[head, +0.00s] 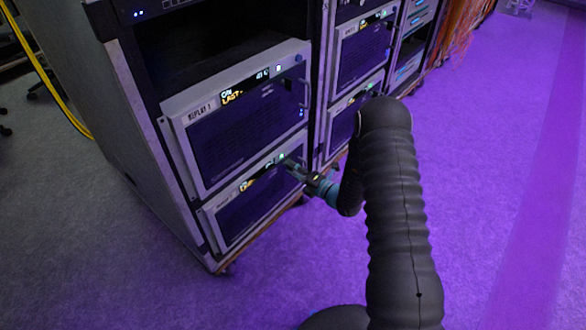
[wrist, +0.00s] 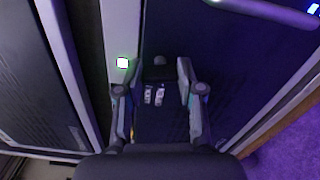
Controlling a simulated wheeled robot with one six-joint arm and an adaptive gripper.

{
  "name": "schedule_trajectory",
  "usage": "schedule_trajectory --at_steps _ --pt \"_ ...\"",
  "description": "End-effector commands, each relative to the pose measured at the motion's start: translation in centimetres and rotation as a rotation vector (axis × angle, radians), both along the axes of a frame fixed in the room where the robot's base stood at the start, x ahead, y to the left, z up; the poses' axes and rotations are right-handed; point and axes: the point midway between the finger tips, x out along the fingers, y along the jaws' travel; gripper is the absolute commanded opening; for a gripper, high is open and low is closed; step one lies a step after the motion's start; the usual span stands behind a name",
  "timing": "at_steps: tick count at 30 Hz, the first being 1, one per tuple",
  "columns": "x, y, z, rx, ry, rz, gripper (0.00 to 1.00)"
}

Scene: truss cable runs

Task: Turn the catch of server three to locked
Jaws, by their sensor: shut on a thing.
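In the head view my gripper (head: 294,168) reaches from the right to the front panel of the lower server (head: 243,212) in the nearest rack. That server's name is too small to read. In the wrist view my gripper (wrist: 157,73) has a finger on each side of a small dark catch (wrist: 159,71) on the dark server front, and is shut on it. Two small pale marks (wrist: 154,96) lie just below the catch. Which way the catch is turned I cannot tell. In the head view my gripper hides the catch.
A server labelled REPLAY 1 (head: 245,110) sits directly above, with a handle (head: 303,93) on its right side. A second rack (head: 357,60) stands to the right. A small lit green-white light (wrist: 122,63) is left of the catch. The purple-lit floor (head: 500,150) at right is clear.

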Motion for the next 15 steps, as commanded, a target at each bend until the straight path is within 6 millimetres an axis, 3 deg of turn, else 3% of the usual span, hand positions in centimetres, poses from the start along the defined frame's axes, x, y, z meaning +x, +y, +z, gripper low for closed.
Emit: schedule_trajectory --at_steps 15 --pt "0.09 -0.03 0.04 0.12 0.153 -0.002 0.03"
